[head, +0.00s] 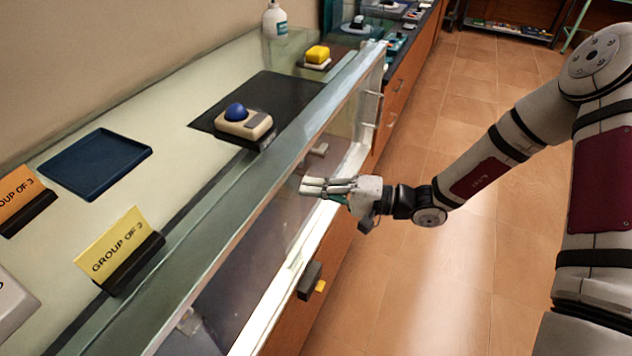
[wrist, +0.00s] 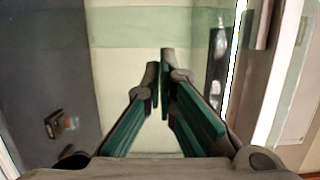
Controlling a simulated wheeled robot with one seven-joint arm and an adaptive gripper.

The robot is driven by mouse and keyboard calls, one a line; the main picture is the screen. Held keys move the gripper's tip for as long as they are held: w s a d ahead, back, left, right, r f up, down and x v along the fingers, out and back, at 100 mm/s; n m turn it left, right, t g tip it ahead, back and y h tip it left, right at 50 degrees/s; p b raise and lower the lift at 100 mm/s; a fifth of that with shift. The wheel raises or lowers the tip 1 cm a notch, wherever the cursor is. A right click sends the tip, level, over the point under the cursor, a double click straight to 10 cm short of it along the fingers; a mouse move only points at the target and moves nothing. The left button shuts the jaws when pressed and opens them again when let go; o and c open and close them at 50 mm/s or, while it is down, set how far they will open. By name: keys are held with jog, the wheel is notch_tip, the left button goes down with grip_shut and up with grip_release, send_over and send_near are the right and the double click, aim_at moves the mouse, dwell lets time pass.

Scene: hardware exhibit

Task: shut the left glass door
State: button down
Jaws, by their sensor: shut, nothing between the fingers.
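The glass display case (head: 215,225) runs along the left in the head view, with clear panes on its front side. The left glass door's outline is hard to make out against the clear front. A small fitting (head: 187,321) shows low on the front at the near end, and a pale handle-like piece (head: 318,150) shows farther along. My gripper (head: 303,187) is at the case front, fingers pointing left toward the glass. In the wrist view its fingers (wrist: 160,62) are together and empty. I cannot tell whether the fingertips touch the glass.
A black-and-yellow block (head: 312,282) sticks out from the front below the bright ledge. On top are a blue-ball device (head: 240,118), a dark blue tray (head: 97,163) and a yellow sign (head: 118,250). The tiled floor (head: 440,270) beside the case is clear.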

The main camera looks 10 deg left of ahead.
jog(key=shift+s+a, duration=0.1)
jog(key=shift+s, duration=0.05)
jog(key=w, duration=0.1)
jog(key=w+d+b, duration=0.1)
jog(key=w, duration=0.1)
jog(key=w+d, duration=0.1)
jog(key=shift+w+d+f, duration=0.1)
jog(key=shift+w+f, duration=0.05)
jog(key=s+d, duration=0.1)
jog(key=d, duration=0.8)
jog(key=shift+s+d+b, duration=0.15)
jog(key=shift+s+b, duration=0.05)
jog(key=shift+b, duration=0.1)
